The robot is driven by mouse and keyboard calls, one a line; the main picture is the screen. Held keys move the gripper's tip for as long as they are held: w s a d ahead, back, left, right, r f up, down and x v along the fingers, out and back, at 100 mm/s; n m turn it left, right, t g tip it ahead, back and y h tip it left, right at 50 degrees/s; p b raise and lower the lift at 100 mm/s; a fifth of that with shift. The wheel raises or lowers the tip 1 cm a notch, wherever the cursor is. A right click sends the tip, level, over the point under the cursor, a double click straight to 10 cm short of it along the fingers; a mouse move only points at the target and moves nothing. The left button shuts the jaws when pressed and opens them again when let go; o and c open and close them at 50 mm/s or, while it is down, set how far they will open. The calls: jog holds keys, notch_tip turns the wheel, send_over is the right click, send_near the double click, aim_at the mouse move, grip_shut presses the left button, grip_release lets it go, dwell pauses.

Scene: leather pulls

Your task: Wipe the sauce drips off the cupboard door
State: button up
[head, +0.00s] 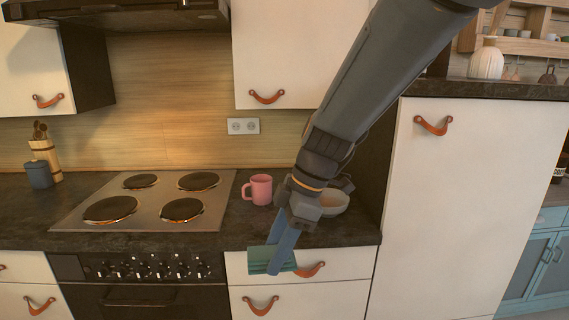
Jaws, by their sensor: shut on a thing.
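My gripper (275,263) points down in front of the worktop's front edge, before the upper drawer right of the oven. Its blue fingers are shut on a green folded cloth or sponge (258,262), which sticks out to the left of them. The tall white cupboard door (475,210) with a leather pull (433,125) stands to the right, apart from the gripper. Another white door (285,65) hangs above the worktop, partly behind my arm. I can make out no sauce drips on the visible door faces.
A pink mug (261,190) and a pale bowl (333,203), partly hidden by my gripper, stand on the dark worktop. The hob (150,200) is to their left. Leather pulls stick out from the drawers, one (311,269) close to the gripper. The space before the tall door looks clear.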

jog(key=shift+w+f, duration=0.1)
jog(key=shift+w, duration=0.15)
jog(key=w+d+f+m+t+h, duration=0.2)
jog(key=w+d+f+m, duration=0.2)
jog(key=d+f+m, duration=0.4)
jog(key=w+d+f+m+t+h, duration=0.2)
jog(key=w+d+f+m+t, duration=0.1)
jog(key=d+f+m, duration=0.5)
jog(key=w+d+m, duration=0.1)
jog(key=d+m, duration=0.2)
jog(key=d, duration=0.2)
jog(key=shift+w+d+m, duration=0.15)
jog(key=shift+d+m, duration=0.05)
jog(key=shift+m, duration=0.1)
jog(key=shift+h+p, duration=0.3)
jog(key=shift+p, duration=0.1)
